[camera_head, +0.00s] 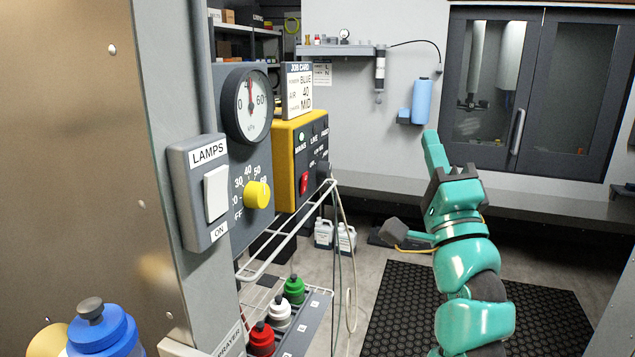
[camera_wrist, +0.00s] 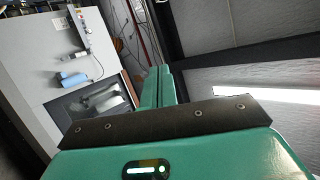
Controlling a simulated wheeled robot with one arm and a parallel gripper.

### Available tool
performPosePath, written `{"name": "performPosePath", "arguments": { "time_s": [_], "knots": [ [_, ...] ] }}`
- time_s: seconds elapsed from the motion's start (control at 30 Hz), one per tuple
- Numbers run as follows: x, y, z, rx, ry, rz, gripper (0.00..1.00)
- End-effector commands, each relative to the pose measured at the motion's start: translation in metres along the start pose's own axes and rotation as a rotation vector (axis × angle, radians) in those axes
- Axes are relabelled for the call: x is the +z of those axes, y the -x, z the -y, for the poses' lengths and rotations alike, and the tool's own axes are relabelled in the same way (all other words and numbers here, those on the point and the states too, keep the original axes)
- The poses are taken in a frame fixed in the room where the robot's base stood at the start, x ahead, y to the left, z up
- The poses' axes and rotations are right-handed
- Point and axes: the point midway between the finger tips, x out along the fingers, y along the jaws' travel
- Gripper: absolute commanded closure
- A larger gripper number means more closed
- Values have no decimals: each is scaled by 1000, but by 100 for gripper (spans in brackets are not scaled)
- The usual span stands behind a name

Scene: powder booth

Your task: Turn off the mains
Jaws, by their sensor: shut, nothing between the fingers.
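A yellow control box (camera_head: 285,165) with a dark front panel stands on a wire cart at the middle left of the head view. Its panel bears a MAINS label, small lamps and a red rocker switch (camera_head: 304,183) low on the front. The small lettering by the switch is too small to read surely. My gripper (camera_head: 432,138) is raised to the right of the box, well apart from it, pointing up. In the wrist view its fingers (camera_wrist: 160,78) are together and empty. The yellow box is not seen in the wrist view.
A LAMPS switch box (camera_head: 205,190), a round gauge (camera_head: 247,105) and a yellow knob (camera_head: 257,194) are nearer on the left. A job card (camera_head: 299,90) stands on the yellow box. Hoses and bottles hang or stand below. The black floor mat (camera_head: 400,290) is clear.

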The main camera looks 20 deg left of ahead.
Motion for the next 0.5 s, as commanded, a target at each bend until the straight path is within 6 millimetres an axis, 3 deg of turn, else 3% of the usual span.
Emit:
{"name": "performPosePath", "arguments": {
  "time_s": [0.3, 0.5],
  "knots": [
    [69, 16, -78, 373, -219, 256, 100],
    [97, 34, -112, 556, -324, 334, 100]
  ]
}}
